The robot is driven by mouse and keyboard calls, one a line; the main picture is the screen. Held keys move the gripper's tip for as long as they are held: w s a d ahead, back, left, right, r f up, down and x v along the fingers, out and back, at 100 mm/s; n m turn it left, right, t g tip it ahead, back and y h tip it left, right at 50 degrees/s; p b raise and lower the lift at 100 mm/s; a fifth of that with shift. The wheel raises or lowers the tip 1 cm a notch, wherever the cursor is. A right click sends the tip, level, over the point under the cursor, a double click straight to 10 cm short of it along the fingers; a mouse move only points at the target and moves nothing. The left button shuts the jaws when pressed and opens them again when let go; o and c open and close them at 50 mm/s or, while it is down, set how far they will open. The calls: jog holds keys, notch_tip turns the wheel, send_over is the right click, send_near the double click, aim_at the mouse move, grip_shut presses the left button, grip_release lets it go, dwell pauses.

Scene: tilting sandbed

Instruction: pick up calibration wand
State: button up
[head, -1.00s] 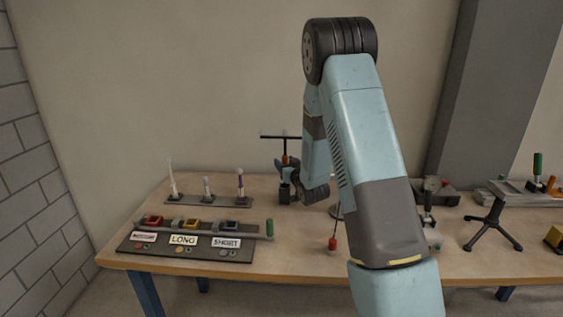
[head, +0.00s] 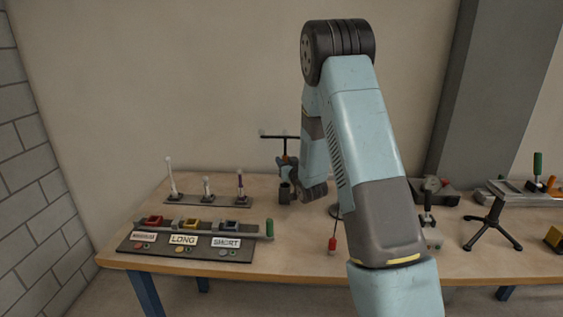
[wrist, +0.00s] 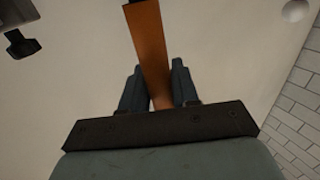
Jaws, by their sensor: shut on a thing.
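The calibration wand (head: 280,137) is T-shaped, with a dark crossbar, pale balls at its ends and an orange handle. In the head view it stands upright above a dark cup-like holder (head: 284,194) at the back of the table. My gripper (head: 288,166) is shut on the handle, below the crossbar. In the wrist view, the orange handle (wrist: 150,50) runs between the two blue-grey fingers of my gripper (wrist: 158,85). I cannot tell whether the wand's lower end is inside the holder.
A rack with several upright probes (head: 206,188) stands left of the holder. A labelled panel (head: 185,250) lies at the front left. A red-ended rod (head: 332,248) is near my arm. A black tripod stand (head: 492,226) is at the right.

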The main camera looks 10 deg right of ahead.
jog(key=shift+r, duration=0.15)
jog(key=shift+r, duration=9.4)
